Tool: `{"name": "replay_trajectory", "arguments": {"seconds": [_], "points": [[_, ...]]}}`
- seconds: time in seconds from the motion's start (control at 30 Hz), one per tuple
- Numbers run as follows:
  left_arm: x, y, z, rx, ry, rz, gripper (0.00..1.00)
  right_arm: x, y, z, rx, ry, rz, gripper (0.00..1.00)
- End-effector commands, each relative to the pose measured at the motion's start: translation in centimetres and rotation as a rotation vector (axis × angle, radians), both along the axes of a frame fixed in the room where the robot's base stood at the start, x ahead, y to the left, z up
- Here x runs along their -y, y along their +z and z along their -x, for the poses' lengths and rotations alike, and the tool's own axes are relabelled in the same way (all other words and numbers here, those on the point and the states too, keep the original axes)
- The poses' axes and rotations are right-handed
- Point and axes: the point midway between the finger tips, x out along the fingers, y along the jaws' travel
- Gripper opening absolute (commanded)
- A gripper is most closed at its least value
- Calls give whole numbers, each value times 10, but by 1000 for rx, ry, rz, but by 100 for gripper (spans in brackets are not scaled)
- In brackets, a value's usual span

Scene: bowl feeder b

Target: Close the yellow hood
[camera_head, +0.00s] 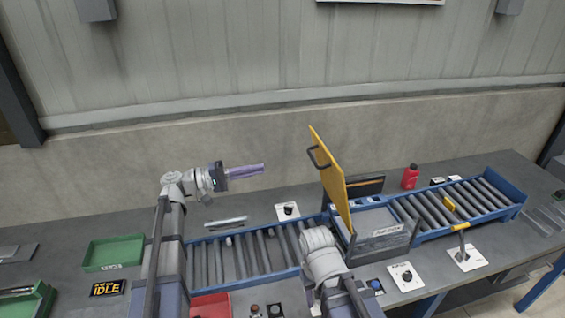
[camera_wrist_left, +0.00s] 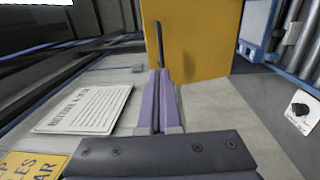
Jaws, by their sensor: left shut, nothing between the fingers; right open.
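The yellow hood (camera_head: 336,188) stands raised and open, tilted nearly upright, above a grey box (camera_head: 385,240) on the roller line. Its dark handle (camera_head: 318,157) sticks out on the left face. My left gripper (camera_head: 262,169) is shut and empty, pointing right, left of the hood and apart from it. In the left wrist view the purple fingers (camera_wrist_left: 158,75) are together, with the yellow hood (camera_wrist_left: 205,40) ahead and the dark handle (camera_wrist_left: 159,45) in line beyond the fingertips. My right arm shows at the bottom centre; its gripper is not visible.
Blue roller conveyors (camera_head: 245,255) run along the bench on both sides of the box. A red bottle (camera_head: 410,177) stands behind. A green tray (camera_head: 113,253) is at left and a red bin (camera_head: 211,306) in front. The space between the left gripper and hood looks clear.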

Motion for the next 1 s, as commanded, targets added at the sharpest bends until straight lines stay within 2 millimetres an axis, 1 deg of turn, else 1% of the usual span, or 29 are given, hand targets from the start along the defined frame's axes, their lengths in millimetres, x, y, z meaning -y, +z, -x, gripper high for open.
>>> {"name": "replay_trajectory", "arguments": {"seconds": [0.17,0.4,0.6,0.8,1.0], "points": [[29,3,-8,0,-4,-1,0,0,3,0,0,0,0,50],[77,6,-23,0,-4,-1,0,0,6,0,0,0,0,50],[107,8,-33,0,-3,-1,0,0,8,0,0,0,0,50],[124,9,-38,0,-1,-1,0,0,9,0,0,0,0,50],[128,9,-40,0,0,-1,0,0,9,0,0,0,0,50]]}}
